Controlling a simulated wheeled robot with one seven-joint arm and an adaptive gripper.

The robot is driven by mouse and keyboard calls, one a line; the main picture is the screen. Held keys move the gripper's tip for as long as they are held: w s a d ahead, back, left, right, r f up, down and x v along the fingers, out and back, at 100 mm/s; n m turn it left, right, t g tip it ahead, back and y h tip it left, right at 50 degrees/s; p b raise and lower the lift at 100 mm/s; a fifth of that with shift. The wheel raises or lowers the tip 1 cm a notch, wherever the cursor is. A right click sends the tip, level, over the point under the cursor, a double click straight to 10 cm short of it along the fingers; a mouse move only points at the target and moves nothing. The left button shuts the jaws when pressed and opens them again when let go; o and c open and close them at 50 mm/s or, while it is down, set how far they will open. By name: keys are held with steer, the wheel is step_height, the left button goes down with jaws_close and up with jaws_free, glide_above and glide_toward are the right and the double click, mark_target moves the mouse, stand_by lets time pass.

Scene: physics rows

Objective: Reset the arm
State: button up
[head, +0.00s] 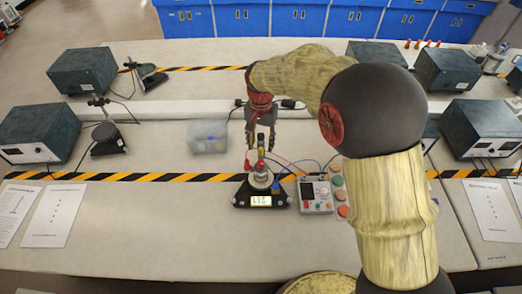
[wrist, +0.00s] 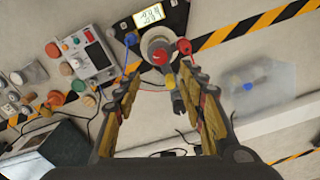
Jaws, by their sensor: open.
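My gripper (head: 261,143) is open above the lab bench, just behind a dark triangular balance (head: 240,197) with a lit display. In the wrist view my gripper (wrist: 160,82) has its two yellow-padded fingers spread wide. A pale round piece with red and dark fittings (wrist: 157,43) stands on the balance (wrist: 172,16) beyond the fingertips. A dark cylindrical part with a yellow end shows between the fingers, and no finger visibly touches it. In the head view the fingers partly overlap the top of these fittings, so the gap there cannot be told.
A grey meter box (head: 315,194) with wires and coloured round pieces stands right of the balance. A clear bin (head: 208,137) with a blue item is to the left. Dark instrument boxes (head: 40,133) line both sides.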

steer(key=shift+r, duration=0.55)
steer(key=s+d+r+n+t+b, duration=0.1)
steer(key=s+d+r+t+b, duration=0.1)
steer(key=s+d, duration=0.3)
steer(key=s+d+r+n+t+b, duration=0.1)
steer(key=s+d, duration=0.5)
steer(key=s, duration=0.7)
steer(key=s+d+r+n+t+b, duration=0.2)
steer(key=s+d+r+b, duration=0.3)
steer(key=s, duration=0.5)
steer(key=shift+d+r+t+b, duration=0.25)
steer(key=shift+r+t+b, duration=0.05)
steer(key=shift+b, duration=0.15)
